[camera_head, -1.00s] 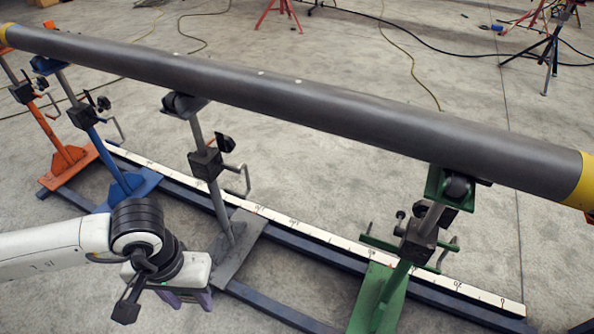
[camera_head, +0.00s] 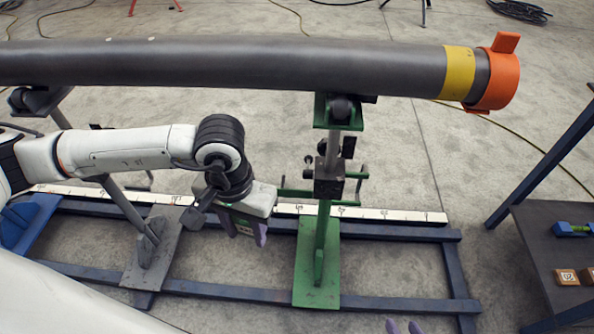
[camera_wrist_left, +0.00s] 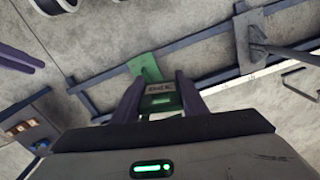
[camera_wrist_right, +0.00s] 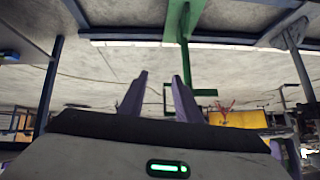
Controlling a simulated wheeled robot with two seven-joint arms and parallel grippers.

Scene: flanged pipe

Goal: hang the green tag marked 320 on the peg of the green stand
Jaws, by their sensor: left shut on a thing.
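The tag (camera_head: 243,226), dark with a green patch, is held between the fingers of my left gripper (camera_head: 246,230). In the left wrist view the tag (camera_wrist_left: 161,93) spans the fingertips; its marking is too small to read. The green stand (camera_head: 318,262) is just right of my left gripper, apart from it. Thin green bars (camera_head: 350,187) stick out from the stand's post; I cannot tell which is the peg. The stand also shows in the right wrist view (camera_wrist_right: 184,20). My right gripper (camera_wrist_right: 160,82) is open and empty; its fingertips show at the head view's bottom edge (camera_head: 403,326).
A grey pipe (camera_head: 250,65) with a yellow band and an orange end clamp (camera_head: 496,80) runs above the stands. A grey stand (camera_head: 150,250) is left of my gripper. Blue rails (camera_head: 380,303) lie on the floor. A dark table (camera_head: 545,245) with small blocks is at right.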

